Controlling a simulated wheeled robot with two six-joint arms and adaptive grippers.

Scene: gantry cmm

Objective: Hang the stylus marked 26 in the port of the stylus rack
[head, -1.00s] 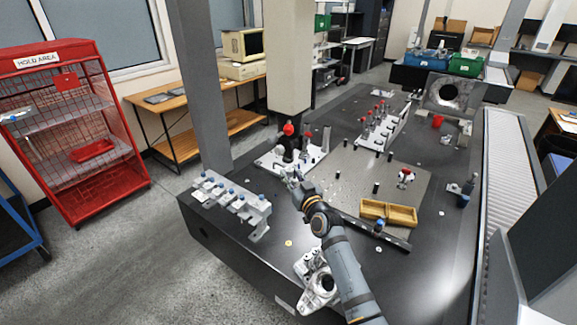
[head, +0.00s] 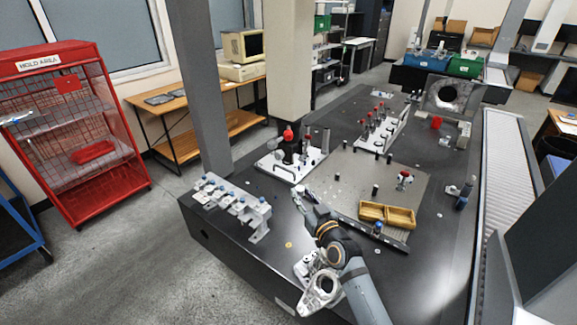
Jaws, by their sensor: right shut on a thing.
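My right gripper (head: 301,192) is shut above the dark table, between the grey rack with blue-topped pieces and the white base plate. What it holds is too small and covered to make out. A grey rack (head: 262,213) with several blue-topped pieces stands at the table's left edge, left of the gripper. A white rack (head: 368,144) with several red-topped upright pieces stands farther back. I cannot tell which is the stylus rack. No marking 26 is readable, and the port cannot be made out. My left gripper is not in view.
A white base plate (head: 270,166) with a red-knobbed device stands just behind the gripper. A wooden tray (head: 387,215) and a dark bar lie to the right. A metal casting (head: 318,293) sits near the front edge. Table room is free left of the casting.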

